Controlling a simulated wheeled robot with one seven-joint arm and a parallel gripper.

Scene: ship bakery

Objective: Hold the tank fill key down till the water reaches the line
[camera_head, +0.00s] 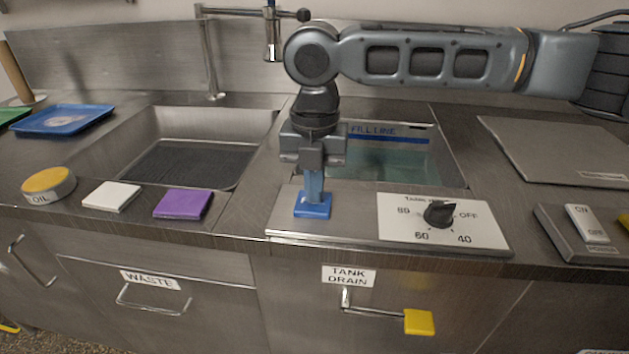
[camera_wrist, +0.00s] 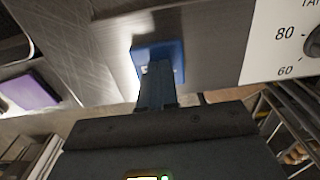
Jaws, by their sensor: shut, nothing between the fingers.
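A blue key (camera_head: 313,211) sits on the metal panel in front of the tank, and it also shows in the wrist view (camera_wrist: 178,62). My gripper (camera_head: 313,196) points straight down with its fingers shut, its tips at the top of the key. Whether the key is pressed in cannot be told. The tank (camera_head: 455,172) behind holds greenish water. A blue band marked FILL LINE (camera_head: 388,134) runs along its back wall, above the visible water surface. My arm and gripper hide the tank's left part.
Right of the key is a dial plate (camera_head: 395,229) with a black knob (camera_head: 439,213). A tank drain lever with a yellow end (camera_head: 419,322) juts out below. An ON/OFF switch (camera_head: 588,224) is far right.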

